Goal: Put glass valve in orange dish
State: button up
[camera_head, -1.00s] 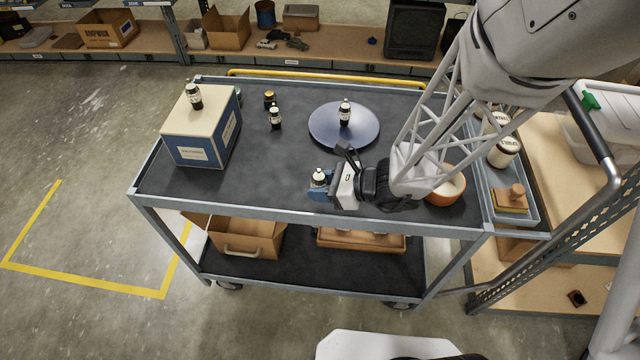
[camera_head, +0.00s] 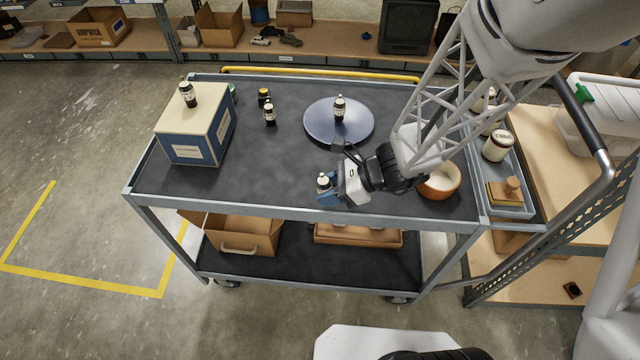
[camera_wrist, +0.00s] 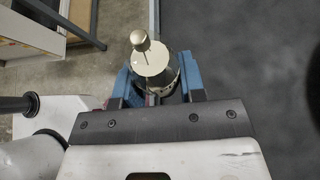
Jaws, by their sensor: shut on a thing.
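My gripper (camera_head: 326,190) is shut on a small dark-bodied piece with a pale top (camera_head: 323,180), near the front edge of the cart top. In the wrist view its round cream top with a knob (camera_wrist: 150,55) stands between the blue fingers (camera_wrist: 158,82). I take it to be the glass valve; its lower part is hidden by the fingers. I cannot tell whether its base touches the cart top. The orange dish (camera_head: 453,187), pale inside, stands to the right of my gripper, partly hidden behind my arm.
Similar small dark pieces stand on the blue box (camera_head: 190,150), on the round grey disc (camera_head: 325,128) and on the cart top (camera_head: 270,115). A grey tray (camera_head: 520,211) with jars and a wooden-handled block lies at right. The cart's middle front is clear.

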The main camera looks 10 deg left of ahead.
aim_at(433, 179)
jog(key=d+n+h, duration=0.1)
jog(key=d+g+h, duration=0.1)
jog(key=d+n+g+h, duration=0.1)
jog(key=d, duration=0.1)
jog(key=shift+s+f+n, duration=0.2)
jog(key=shift+f+n, duration=0.05)
jog(key=shift+n, duration=0.05)
jog(key=d+n+h, duration=0.1)
jog(key=d+n+g+h, duration=0.1)
jog(key=d+h, duration=0.1)
jog(key=d+n+h, duration=0.1)
jog(key=d, duration=0.1)
jog(key=shift+w+d, duration=0.1)
jog(key=shift+w, duration=0.3)
jog(key=d+n+h, duration=0.1)
jog(key=d, duration=0.1)
jog(key=w+d+n+h, duration=0.1)
jog(key=d+h, duration=0.1)
jog(key=w+d+r+n+t+h, duration=0.1)
jog(key=d+n, duration=0.1)
jog(key=shift+w+h, duration=0.1)
jog(key=shift+h, duration=0.3)
jog(key=w+d+r+n+t+h, duration=0.2)
jog(key=w+d+r+n+t, duration=0.5)
jog(key=d, duration=0.5)
jog(key=shift+w+r+n+t, duration=0.4)
jog(key=shift+w+r+n, duration=0.1)
jog(key=shift+w+r, duration=0.2)
jog(key=shift+a+f, duration=0.1)
jog(key=shift+f, duration=0.05)
